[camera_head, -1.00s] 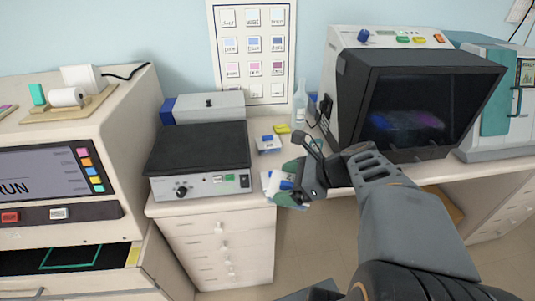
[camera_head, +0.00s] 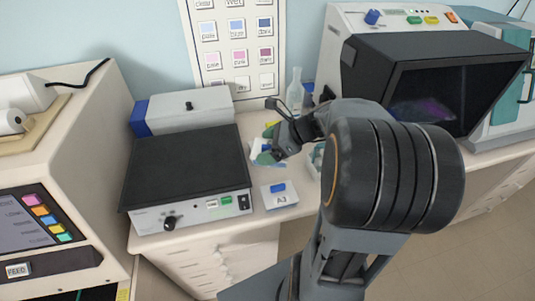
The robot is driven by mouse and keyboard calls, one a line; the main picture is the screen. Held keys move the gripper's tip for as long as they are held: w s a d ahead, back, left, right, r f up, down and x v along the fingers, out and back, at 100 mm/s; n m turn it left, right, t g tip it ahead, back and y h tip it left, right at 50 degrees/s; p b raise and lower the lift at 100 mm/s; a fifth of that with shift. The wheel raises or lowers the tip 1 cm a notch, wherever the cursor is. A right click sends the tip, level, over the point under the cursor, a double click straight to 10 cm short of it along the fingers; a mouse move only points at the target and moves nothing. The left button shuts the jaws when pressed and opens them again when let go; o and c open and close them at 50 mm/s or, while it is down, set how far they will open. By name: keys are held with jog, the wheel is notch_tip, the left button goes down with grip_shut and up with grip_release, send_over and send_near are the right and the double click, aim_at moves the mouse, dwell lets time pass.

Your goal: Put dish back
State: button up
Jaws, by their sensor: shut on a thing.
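My gripper (camera_head: 267,145) is over the bench just right of the black-topped hotplate, its greenish fingertips closed on a small white dish (camera_head: 256,152) with a blue part. The arm and wrist hide much of the dish, and its contents cannot be made out. Whether it touches the bench is unclear. A white piece marked A3 (camera_head: 281,201) with a blue block on top sits nearer the bench's front edge, apart from the gripper.
The hotplate (camera_head: 185,170) stands left, with a grey and blue box (camera_head: 190,108) behind it. A clear bottle (camera_head: 295,92) stands behind the gripper. A dark-hooded machine (camera_head: 410,60) is at right. A pale container (camera_head: 318,160) is partly hidden by my arm.

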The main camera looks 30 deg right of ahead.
jog(key=shift+w+d+f+p, duration=0.1)
jog(key=shift+w+d+f, duration=0.4)
jog(key=shift+w+f, duration=0.8)
jog(key=shift+w+d+f+p, duration=0.1)
jog(key=shift+w+d+f, duration=0.45)
jog(key=shift+f, duration=1.4)
jog(key=shift+w+d+f+p, duration=0.1)
jog(key=shift+w+d+f, duration=0.35)
jog(key=shift+w+f, duration=0.85)
jog(key=shift+s+f, duration=0.3)
jog(key=shift+s, duration=0.05)
jog(key=shift+f, duration=0.15)
jog(key=o, duration=0.8)
jog(key=shift+o, duration=0.2)
